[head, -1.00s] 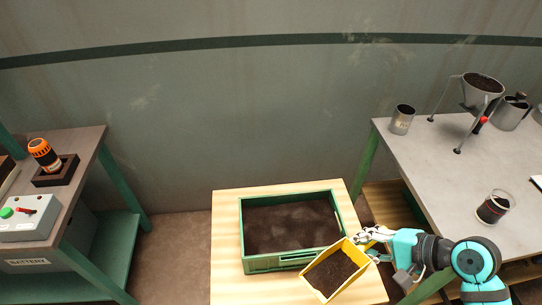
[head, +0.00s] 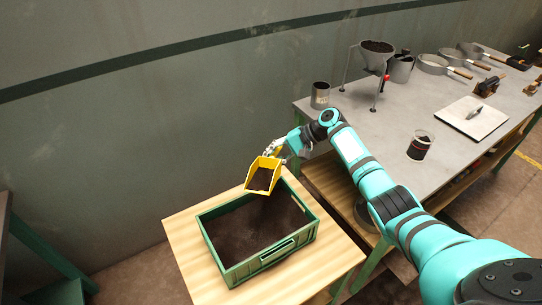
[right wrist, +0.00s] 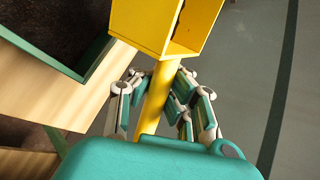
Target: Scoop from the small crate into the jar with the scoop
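The yellow scoop (head: 263,176) holds dark soil and is above the far edge of the small green crate (head: 228,268). My right gripper (head: 279,150) is shut on the scoop's handle; the right wrist view shows its fingers (right wrist: 163,100) around the yellow handle (right wrist: 157,98). The crate holds dark soil and stands on a light wooden table. The clear glass jar (head: 419,147) stands on the grey workbench to the right, with dark contents inside. My left gripper is not in view.
The grey workbench (head: 385,125) carries a metal can (head: 320,95), a funnel on a stand (head: 376,56), sieves (head: 432,64) and a white board (head: 471,118). My right arm passes in front of the bench's near side. The wooden table (head: 190,235) has bare margins around the crate.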

